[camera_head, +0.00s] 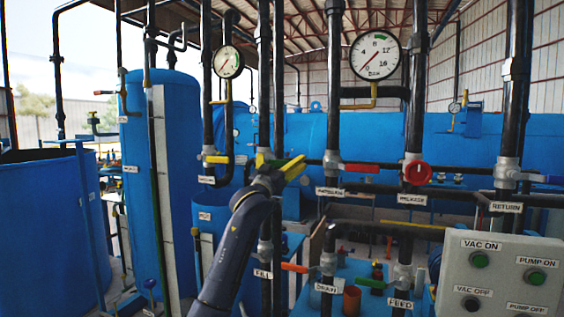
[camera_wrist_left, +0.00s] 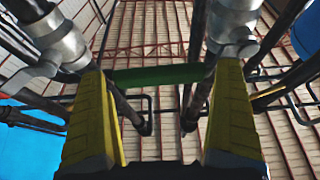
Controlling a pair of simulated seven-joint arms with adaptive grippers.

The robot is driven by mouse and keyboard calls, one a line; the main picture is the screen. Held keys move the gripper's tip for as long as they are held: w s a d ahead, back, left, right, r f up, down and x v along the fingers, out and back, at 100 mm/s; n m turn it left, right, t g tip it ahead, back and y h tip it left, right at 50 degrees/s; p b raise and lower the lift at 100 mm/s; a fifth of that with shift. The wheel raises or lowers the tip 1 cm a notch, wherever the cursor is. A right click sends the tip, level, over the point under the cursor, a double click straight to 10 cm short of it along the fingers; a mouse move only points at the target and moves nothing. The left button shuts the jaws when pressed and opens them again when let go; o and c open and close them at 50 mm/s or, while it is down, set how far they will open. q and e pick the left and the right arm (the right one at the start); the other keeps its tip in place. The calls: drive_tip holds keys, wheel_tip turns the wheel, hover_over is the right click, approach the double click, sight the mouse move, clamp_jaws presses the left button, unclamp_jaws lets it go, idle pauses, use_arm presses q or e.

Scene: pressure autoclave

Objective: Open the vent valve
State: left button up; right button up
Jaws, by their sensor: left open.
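My left gripper (camera_head: 276,163) is raised in front of the pipes left of centre, with its yellow fingers spread apart. In the left wrist view the open fingers (camera_wrist_left: 160,95) have a green lever (camera_wrist_left: 158,76) across the gap near their tips. The lever runs crosswise between two metal valve bodies, and I cannot tell whether it is between the fingers or just beyond them. I see no contact. I cannot read a vent label; my gripper and arm hide part of the pipe there. My right gripper is not in view.
Nearby are a yellow lever (camera_head: 217,159), a red lever (camera_head: 361,168) and a red round handle (camera_head: 417,172) on upright pipes. Lower down are an orange lever (camera_head: 295,267) and a green lever (camera_head: 370,283). A grey control box (camera_head: 500,270) stands at the lower right.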

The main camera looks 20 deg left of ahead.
use_arm(q)
drive_tip(key=shift+w, duration=0.25)
drive_tip(key=c, duration=1.5)
drive_tip(key=shift+o, duration=0.2)
drive_tip(key=shift+r, duration=0.1)
